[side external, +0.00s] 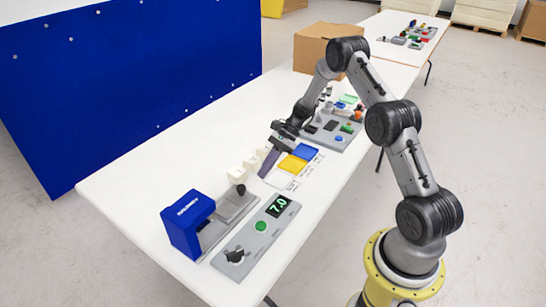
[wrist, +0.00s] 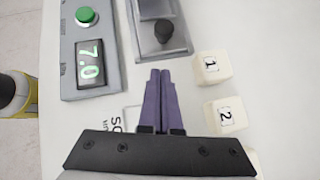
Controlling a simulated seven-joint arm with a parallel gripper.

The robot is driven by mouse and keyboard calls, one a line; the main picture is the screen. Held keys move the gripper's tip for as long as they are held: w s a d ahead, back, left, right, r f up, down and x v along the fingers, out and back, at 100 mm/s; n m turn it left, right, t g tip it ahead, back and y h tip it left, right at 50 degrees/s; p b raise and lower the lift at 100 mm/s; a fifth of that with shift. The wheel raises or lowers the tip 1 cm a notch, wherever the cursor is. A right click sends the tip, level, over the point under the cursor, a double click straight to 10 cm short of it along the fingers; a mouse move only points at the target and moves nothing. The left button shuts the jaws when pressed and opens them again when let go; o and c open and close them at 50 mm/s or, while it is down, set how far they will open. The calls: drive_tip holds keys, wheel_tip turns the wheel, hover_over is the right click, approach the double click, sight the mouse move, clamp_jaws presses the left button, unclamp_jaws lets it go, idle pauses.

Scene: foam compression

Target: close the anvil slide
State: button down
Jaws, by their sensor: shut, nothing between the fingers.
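The anvil slide is a grey plate with a round black knob (side external: 241,190) on the grey base of the blue-headed press (side external: 187,222). The slide reaches out from the blue head, with the knob at its end away from the head. In the wrist view the black knob (wrist: 164,32) stands on the slide just ahead of my fingertips. My gripper (side external: 263,174) has purple fingers pointing down, and it is above the table beyond the knob end. In the wrist view my gripper (wrist: 160,72) is shut and empty, apart from the knob.
White numbered cubes (wrist: 212,66) stand close beside my fingers. A control panel (side external: 258,236) with a green button, a dial and a 7.0 display lies alongside the press. Yellow (side external: 292,164) and blue (side external: 305,151) pads lie behind my gripper. A cardboard box (side external: 312,48) stands farther back.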

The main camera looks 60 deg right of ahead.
drive_tip(key=shift+w+a+f, duration=0.15)
drive_tip(key=shift+w+a, duration=0.05)
drive_tip(key=shift+a, duration=0.6)
drive_tip(key=shift+w+a+f, duration=0.1)
drive_tip(key=shift+w+a, duration=0.1)
drive_tip(key=shift+a, duration=0.55)
drive_tip(key=shift+w+a+f, duration=0.15)
drive_tip(key=shift+w+a, duration=0.05)
drive_tip(key=shift+a, duration=0.6)
approach(220, 215)
drive_tip(key=x, duration=0.5)
drive_tip(key=shift+d, duration=0.15)
